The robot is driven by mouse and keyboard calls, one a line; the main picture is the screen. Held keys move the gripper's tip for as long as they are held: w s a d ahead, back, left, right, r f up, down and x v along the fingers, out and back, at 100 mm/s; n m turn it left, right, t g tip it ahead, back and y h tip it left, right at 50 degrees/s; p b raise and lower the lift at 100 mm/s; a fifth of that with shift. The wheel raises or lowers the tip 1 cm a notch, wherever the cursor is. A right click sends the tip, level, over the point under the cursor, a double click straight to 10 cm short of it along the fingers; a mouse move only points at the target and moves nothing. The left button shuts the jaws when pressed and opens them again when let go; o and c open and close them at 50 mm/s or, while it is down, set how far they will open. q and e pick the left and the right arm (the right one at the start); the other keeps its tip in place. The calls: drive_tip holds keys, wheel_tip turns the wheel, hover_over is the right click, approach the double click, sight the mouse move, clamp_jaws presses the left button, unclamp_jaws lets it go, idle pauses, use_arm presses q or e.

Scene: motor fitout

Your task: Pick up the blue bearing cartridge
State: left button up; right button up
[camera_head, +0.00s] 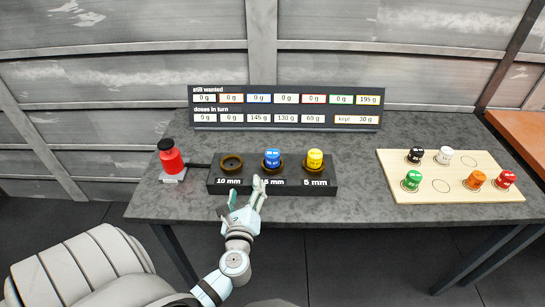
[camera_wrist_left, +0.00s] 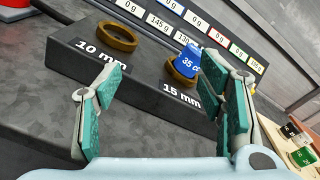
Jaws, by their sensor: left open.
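The blue bearing cartridge (camera_head: 272,157) stands in the middle ring of the black block, above the "15 mm" label. In the left wrist view the blue cartridge (camera_wrist_left: 187,62) shows its "35" marking and is partly hidden by a right-hand finger. My left gripper (camera_head: 247,189) is open and empty, just in front of the block, left of and nearer than the cartridge. In the left wrist view the fingers of my left gripper (camera_wrist_left: 165,80) are spread wide, with the cartridge beyond them, right of centre. My right gripper is not in view.
The black block (camera_head: 198,186) also has an empty 10 mm ring (camera_head: 231,164) and a yellow cartridge (camera_head: 315,158) at 5 mm. A wooden board (camera_head: 460,163) with several coloured cartridges lies right. A display panel (camera_head: 286,122) stands behind.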

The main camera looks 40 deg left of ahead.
sight(271, 160)
use_arm(q)
drive_tip(key=w+m+t, duration=0.1)
drive_tip(key=m, duration=0.2)
drive_tip(key=w+d+m+h, duration=0.1)
drive_tip(key=w+m, duration=0.1)
drive_tip(key=m, duration=0.1)
drive_tip(key=w+d+m+t+h, duration=0.1)
drive_tip(key=w+m, duration=0.1)
drive_tip(key=shift+w+d+f+m+t, duration=0.1)
drive_tip(key=shift+d+f+m+t, duration=0.1)
drive_tip(key=shift+f+m+t, duration=0.15)
drive_tip(key=b+x, duration=0.1)
drive_tip(key=x, duration=1.2)
drive_tip(key=shift+a+f, duration=0.15)
clamp_jaws()
